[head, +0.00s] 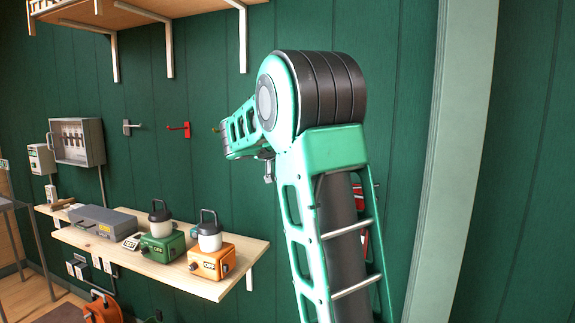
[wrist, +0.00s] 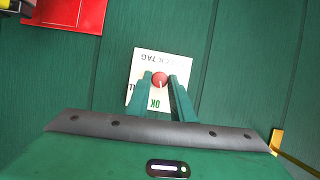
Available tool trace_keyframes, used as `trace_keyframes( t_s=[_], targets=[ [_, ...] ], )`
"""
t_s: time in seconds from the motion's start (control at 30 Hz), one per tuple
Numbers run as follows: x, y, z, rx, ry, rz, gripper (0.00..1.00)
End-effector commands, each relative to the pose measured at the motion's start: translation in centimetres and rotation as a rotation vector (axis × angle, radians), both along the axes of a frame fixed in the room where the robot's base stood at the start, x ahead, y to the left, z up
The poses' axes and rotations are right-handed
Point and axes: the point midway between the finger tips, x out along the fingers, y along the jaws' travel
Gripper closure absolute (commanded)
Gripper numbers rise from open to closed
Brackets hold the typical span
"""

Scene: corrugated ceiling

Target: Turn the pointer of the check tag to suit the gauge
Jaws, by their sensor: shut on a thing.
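The check tag (wrist: 141,63) is a white card on the green plank wall in the wrist view. Its lettering appears upside down, with a green "OK" near the lower edge and other lettering at the left partly covered. A round red knob with a pale mark, the pointer (wrist: 159,79), sits mid-card. My gripper (wrist: 161,81) has its two green fingers closed on either side of this knob. Which way the pointer faces is hard to tell. In the head view my arm hides the tag and gripper. I cannot make out a gauge in either view.
In the wrist view a red panel (wrist: 70,14) is at the upper left. In the head view a wooden shelf (head: 215,287) holds a green lantern box (head: 163,246), an orange one (head: 212,262) and a grey case (head: 93,221). A red hook (head: 181,129) is on the wall.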

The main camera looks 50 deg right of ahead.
Motion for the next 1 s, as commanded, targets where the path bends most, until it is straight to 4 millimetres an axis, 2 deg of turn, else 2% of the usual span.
trace_keyframes(
  t_s=[0.03,0.43,1.0],
  targets=[
    [0.29,0.49,-0.51,0.023,-0.025,0.011,1.0],
    [0.27,0.53,-0.55,0.106,-0.227,0.013,1.0],
    [0.36,0.57,-0.53,0.123,-0.272,0.016,1.0]
  ],
)
